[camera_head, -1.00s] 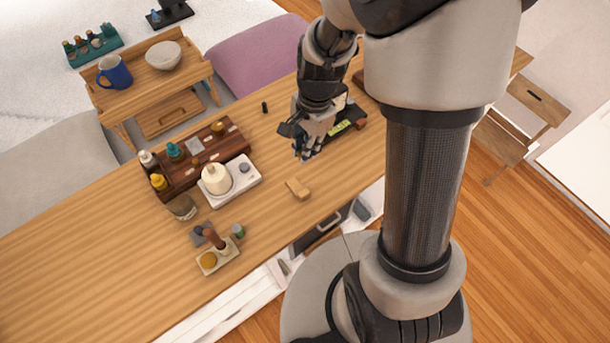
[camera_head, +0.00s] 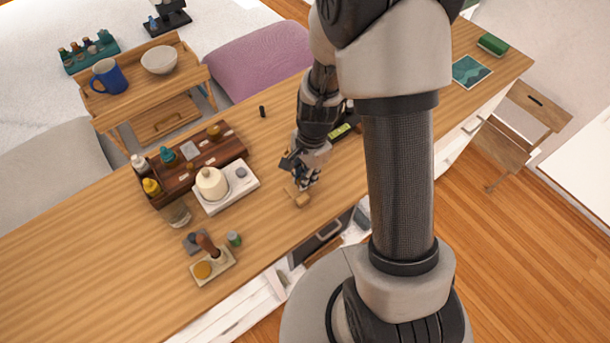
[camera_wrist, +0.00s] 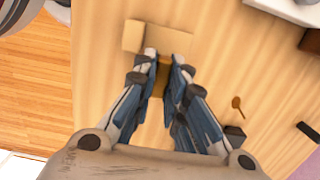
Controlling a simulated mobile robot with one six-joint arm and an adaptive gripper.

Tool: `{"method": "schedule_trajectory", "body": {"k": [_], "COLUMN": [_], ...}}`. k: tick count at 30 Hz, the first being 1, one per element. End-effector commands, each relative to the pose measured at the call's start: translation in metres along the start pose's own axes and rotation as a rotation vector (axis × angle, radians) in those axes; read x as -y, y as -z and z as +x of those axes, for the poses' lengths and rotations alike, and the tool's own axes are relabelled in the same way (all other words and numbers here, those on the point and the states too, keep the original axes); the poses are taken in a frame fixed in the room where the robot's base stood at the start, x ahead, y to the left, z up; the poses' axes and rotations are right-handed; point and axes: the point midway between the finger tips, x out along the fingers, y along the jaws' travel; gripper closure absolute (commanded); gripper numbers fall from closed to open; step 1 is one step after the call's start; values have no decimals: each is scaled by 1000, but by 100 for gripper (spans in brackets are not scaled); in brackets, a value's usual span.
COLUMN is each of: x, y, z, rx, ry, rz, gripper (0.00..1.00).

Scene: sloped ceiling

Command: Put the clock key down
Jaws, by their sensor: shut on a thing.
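My gripper (camera_head: 303,178) is low over the wooden table (camera_head: 100,240), right beside a small light wooden block (camera_head: 301,199). In the wrist view, my gripper (camera_wrist: 162,62) has its fingers close together around a narrow brownish-gold piece (camera_wrist: 161,78), which looks like the clock key. The fingers hide most of it, and I cannot tell whether it touches the table. The block (camera_wrist: 178,42) lies just beyond the fingertips in the wrist view. In the head view the held piece is too small and covered to make out.
A white tray (camera_head: 243,191) with a cream pot and a dark wooden rack (camera_head: 225,150) stand left of my gripper. A small brown spoon-shaped thing (camera_wrist: 238,103) lies right of the fingers. The front left tabletop is clear.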

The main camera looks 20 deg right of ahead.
Motion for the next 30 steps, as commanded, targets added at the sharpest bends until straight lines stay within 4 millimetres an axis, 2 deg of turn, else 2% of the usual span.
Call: {"method": "schedule_trajectory", "body": {"k": [4,5,8,19,23,30], "x": [0,0,0,0,1,1], "y": [0,0,0,0,0,0], "z": [4,3,3,-2,-20,-73], "rx": [0,0,0,0,-1,-2], "ry": [-1,0,0,0,3,4], "rz": [0,0,0,0,0,-1], "gripper": [100,86,79,79,79,79]}}
